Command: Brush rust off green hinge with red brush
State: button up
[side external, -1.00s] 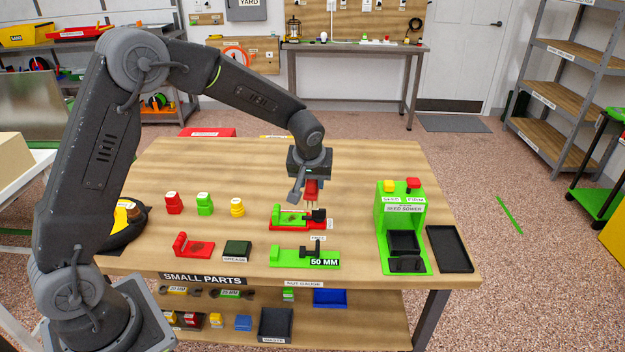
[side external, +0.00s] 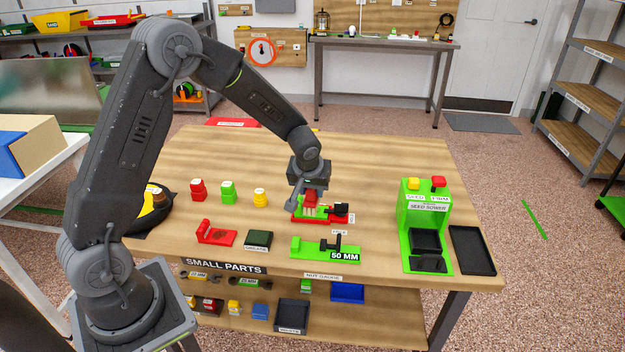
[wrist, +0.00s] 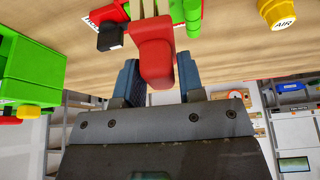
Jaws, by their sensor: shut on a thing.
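My gripper (side external: 309,190) is shut on the red brush (side external: 310,197), its pale bristles pointing down. In the wrist view the red brush (wrist: 155,55) sits between the two blue jaws. The green hinge (side external: 299,212) lies in a red fixture (side external: 325,221) with a black clamp (side external: 339,209) at its right end. The bristles are down at the hinge; I cannot tell whether they touch it. The brush hides part of the hinge, and I cannot make out rust on it. The green hinge (wrist: 187,14) shows beside the bristles in the wrist view.
The green nut gauge (side external: 322,253) lies in front of the fixture. A red hinge-like part (side external: 216,235) and dark grease pad (side external: 257,240) are front left. Red, green and yellow (side external: 260,198) bottles stand left. The green seed sower (side external: 427,210) and black tray (side external: 472,251) stand right.

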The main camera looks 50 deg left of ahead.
notch_tip(320, 180, down, 4)
jog(key=shift+r, duration=0.2)
jog(key=shift+w+a+f, duration=0.25)
jog(key=shift+w+a, duration=0.25)
jog(key=shift+w, duration=0.05)
jog(key=shift+c, duration=0.4)
jog(key=shift+w+a, duration=1.6)
jog(key=shift+a, duration=0.05)
jog(key=shift+s+d+r, duration=0.1)
jog(key=shift+s+d, duration=2)
jog(key=shift+d, duration=0.05)
jog(key=shift+r, duration=4.1)
